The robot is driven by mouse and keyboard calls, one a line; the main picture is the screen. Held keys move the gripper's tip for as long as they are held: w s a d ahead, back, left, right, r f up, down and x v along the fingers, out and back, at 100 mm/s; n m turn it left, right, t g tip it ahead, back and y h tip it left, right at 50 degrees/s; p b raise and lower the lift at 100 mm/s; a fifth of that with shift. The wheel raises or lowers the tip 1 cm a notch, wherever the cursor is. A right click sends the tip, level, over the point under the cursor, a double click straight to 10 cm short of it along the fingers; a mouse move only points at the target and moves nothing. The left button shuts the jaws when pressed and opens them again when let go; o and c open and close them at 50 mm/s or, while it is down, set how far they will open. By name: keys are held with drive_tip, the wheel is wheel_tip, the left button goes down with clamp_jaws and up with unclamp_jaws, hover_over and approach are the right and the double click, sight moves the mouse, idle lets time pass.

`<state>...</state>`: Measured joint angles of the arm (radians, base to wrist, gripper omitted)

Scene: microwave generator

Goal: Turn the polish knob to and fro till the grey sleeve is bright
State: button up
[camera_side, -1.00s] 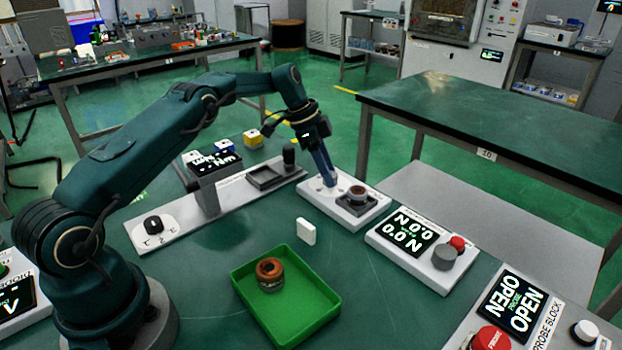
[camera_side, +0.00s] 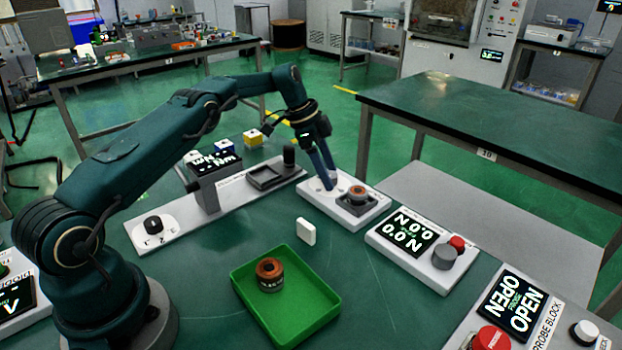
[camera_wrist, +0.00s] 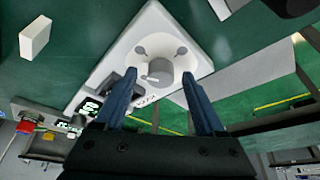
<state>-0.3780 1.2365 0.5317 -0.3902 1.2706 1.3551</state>
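The polish knob (camera_wrist: 157,72) is a pale round knob with a grey pointer on a white panel in the wrist view. My gripper (camera_side: 330,186) is lowered over that panel in the side view. In the wrist view its two blue fingers (camera_wrist: 159,77) stand apart on either side of the knob, with visible gaps, so it looks open. The sleeve (camera_side: 357,193) sits in a dark nest on the same panel, just right of my fingers in the side view. Its top rim looks orange-copper, with a darker side. I cannot make out the sleeve in the wrist view.
A green tray (camera_side: 325,303) holds a copper-topped ring (camera_side: 270,273). A white block (camera_side: 306,231) stands on the bench between tray and panel. A display box with red and grey buttons (camera_side: 443,258) is to the right.

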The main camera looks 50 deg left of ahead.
sight(330, 174)
drive_tip(key=shift+v, duration=2.55)
drive_tip(key=n, duration=0.1)
drive_tip(key=n+y, duration=0.1)
drive_tip(key=shift+w+d+f+n, duration=0.1)
drive_tip(key=shift+d+n, duration=0.15)
drive_tip(key=shift+n, duration=0.15)
drive_tip(key=n, duration=0.2)
drive_tip(key=n+y, duration=0.1)
drive_tip(key=n, duration=0.1)
drive_tip(key=shift+d+f+y, duration=0.1)
drive_tip(key=shift+d+y, duration=0.2)
drive_tip(key=n, duration=0.1)
drive_tip(key=n+y, duration=0.1)
drive_tip(key=n, duration=0.1)
drive_tip(key=shift+d+t, duration=0.4)
drive_tip(key=n, duration=0.2)
drive_tip(key=s+n+y, duration=0.1)
drive_tip(key=shift+d+r+t, duration=0.25)
drive_tip(key=shift+d+t, duration=0.05)
drive_tip(key=shift+d, duration=0.1)
drive_tip(key=shift+w+f+n, duration=0.15)
drive_tip(key=shift+f+n, duration=0.15)
drive_tip(key=shift+f, duration=0.05)
drive_tip(key=shift+x, duration=2.2)
